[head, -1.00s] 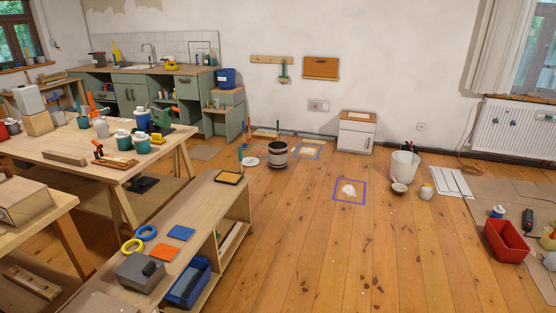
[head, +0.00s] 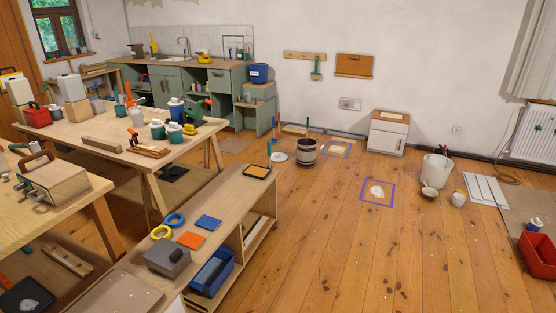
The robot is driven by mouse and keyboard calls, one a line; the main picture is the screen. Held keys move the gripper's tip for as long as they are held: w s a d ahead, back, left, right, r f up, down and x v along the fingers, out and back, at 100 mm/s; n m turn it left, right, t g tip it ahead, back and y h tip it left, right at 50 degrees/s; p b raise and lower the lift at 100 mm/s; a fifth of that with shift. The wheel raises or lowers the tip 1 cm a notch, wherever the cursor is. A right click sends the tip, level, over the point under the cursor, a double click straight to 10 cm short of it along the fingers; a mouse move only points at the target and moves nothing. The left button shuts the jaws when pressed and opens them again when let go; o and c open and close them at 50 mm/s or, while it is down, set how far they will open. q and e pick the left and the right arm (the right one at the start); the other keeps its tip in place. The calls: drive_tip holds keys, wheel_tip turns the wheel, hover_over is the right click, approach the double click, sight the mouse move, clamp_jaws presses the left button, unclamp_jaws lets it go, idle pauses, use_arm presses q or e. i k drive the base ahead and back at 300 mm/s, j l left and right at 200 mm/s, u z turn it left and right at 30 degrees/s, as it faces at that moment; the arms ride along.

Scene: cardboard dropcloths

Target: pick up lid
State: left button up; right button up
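A flat round whitish piece that looks like a lid (head: 278,157) lies on the floor left of a dark pot with a pale band (head: 306,152). It is small in the head view, so I cannot be sure what it is. A blue upright handle or stick stands next to it. Neither of my grippers shows in the head view.
A low shelf bench (head: 215,213) with tape rings and a blue bin (head: 212,272) stands in front. A long worktable (head: 115,128) is at left. A white bucket (head: 436,168) and red tray (head: 538,252) are at right. The middle wooden floor (head: 330,240) is mostly open.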

sight(278, 156)
drive_tip(key=i+l+z, duration=0.4)
drive_tip(key=i, duration=0.25)
drive_tip(key=i+z, duration=0.4)
drive_tip(key=i, duration=0.3)
drive_tip(key=i+j+z, duration=0.15)
drive_tip(key=i, duration=2.2)
drive_tip(key=i+j+u, duration=0.2)
drive_tip(key=i, duration=0.25)
drive_tip(key=i+l+u, duration=0.1)
drive_tip(key=i+u, duration=0.15)
drive_tip(key=i, duration=0.2)
drive_tip(key=i+l+u, duration=0.2)
drive_tip(key=i, duration=0.3)
drive_tip(key=i+u, duration=0.2)
drive_tip(key=i, duration=0.25)
drive_tip(key=i+l+u, duration=0.2)
drive_tip(key=i, duration=0.25)
drive_tip(key=i+j+u, duration=0.2)
drive_tip(key=i+u, duration=0.15)
drive_tip(key=i, duration=0.4)
drive_tip(key=i+u, duration=0.4)
drive_tip(key=i, duration=0.3)
